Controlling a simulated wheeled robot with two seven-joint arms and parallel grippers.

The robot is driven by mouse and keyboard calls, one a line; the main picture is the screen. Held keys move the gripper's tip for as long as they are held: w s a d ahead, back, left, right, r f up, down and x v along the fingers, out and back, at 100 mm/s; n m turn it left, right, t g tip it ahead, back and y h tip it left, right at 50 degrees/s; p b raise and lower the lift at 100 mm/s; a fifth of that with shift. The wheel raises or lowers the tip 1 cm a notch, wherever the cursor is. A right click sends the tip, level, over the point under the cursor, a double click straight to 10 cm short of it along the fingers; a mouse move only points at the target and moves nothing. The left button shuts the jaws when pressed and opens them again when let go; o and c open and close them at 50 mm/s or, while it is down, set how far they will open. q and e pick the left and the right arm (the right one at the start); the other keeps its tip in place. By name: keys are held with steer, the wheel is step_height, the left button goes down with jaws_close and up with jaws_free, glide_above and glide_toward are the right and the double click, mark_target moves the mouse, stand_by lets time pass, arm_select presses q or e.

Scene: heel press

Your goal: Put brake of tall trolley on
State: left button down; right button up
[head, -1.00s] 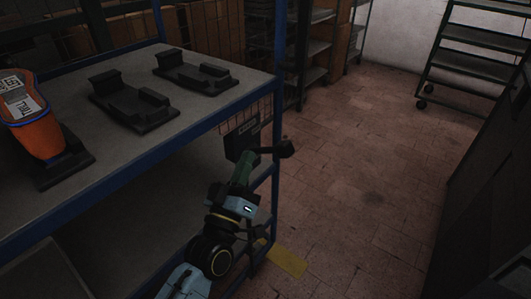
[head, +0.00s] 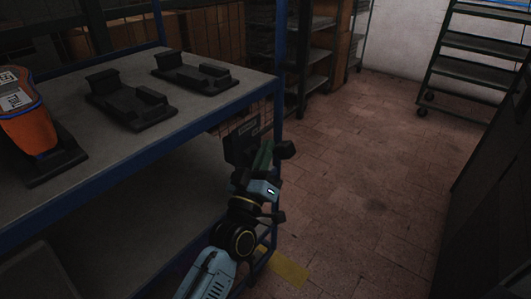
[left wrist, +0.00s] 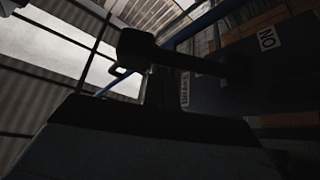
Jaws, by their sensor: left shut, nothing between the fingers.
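My left gripper (head: 285,150) is shut and empty, beside the front right post of the blue-framed rack and far from the trolley. My right gripper is out of view.
The blue-framed rack (head: 225,107) fills the left, holding dark fixtures (head: 130,97) and an orange shoe-like piece (head: 30,120). Its post stands close to my left arm. Dark cabinets (head: 490,190) line the right. The tiled floor (head: 350,170) between is clear. A yellow floor mark (head: 288,270) lies by the rack.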

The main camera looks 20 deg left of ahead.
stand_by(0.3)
